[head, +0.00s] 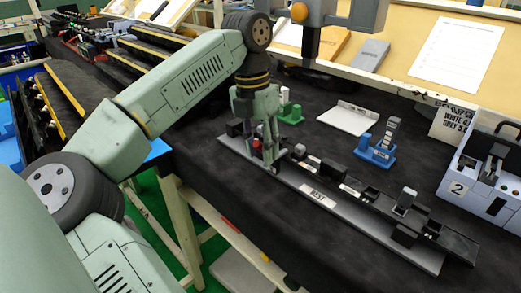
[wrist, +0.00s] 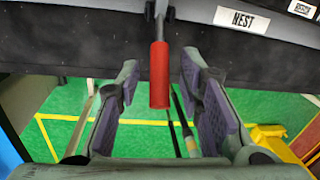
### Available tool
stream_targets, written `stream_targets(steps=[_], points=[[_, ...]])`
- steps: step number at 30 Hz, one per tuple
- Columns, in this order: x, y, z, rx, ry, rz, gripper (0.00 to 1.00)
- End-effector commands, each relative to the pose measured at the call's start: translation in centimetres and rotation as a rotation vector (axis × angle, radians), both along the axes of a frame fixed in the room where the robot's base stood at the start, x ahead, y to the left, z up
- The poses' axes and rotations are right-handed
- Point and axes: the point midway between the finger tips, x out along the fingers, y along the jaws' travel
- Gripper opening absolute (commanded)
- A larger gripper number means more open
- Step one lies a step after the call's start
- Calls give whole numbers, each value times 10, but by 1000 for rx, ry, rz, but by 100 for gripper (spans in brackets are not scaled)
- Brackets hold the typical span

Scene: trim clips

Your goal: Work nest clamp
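The nest is a long grey plate (head: 372,226) with a NEST label, lying along the front of the dark bench; its label (wrist: 248,20) also shows in the wrist view. The clamp's red handle (wrist: 159,75) on a grey rod points towards me in the wrist view. My gripper (wrist: 158,88) is open, with one finger on each side of the handle and a visible gap to both. In the head view my gripper (head: 268,160) is low over the nest's left end, hiding most of the clamp; a bit of red handle (head: 256,146) shows.
A blue fixture (head: 375,153), a green fixture (head: 291,114) and a white plate (head: 347,118) stand behind the nest. A grey bin marked 2 (head: 473,196) is at the right. The bench's front edge is close to my gripper, with green floor below.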

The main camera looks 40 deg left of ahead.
Motion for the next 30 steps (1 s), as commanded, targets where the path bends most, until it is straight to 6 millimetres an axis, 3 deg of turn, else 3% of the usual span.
stream_targets(steps=[3, 18, 30], points=[[0, 0, 0, 0, 0, 0, 32], [0, 0, 0, 0, 0, 0, 0], [0, 0, 0, 0, 0, 0, 0]])
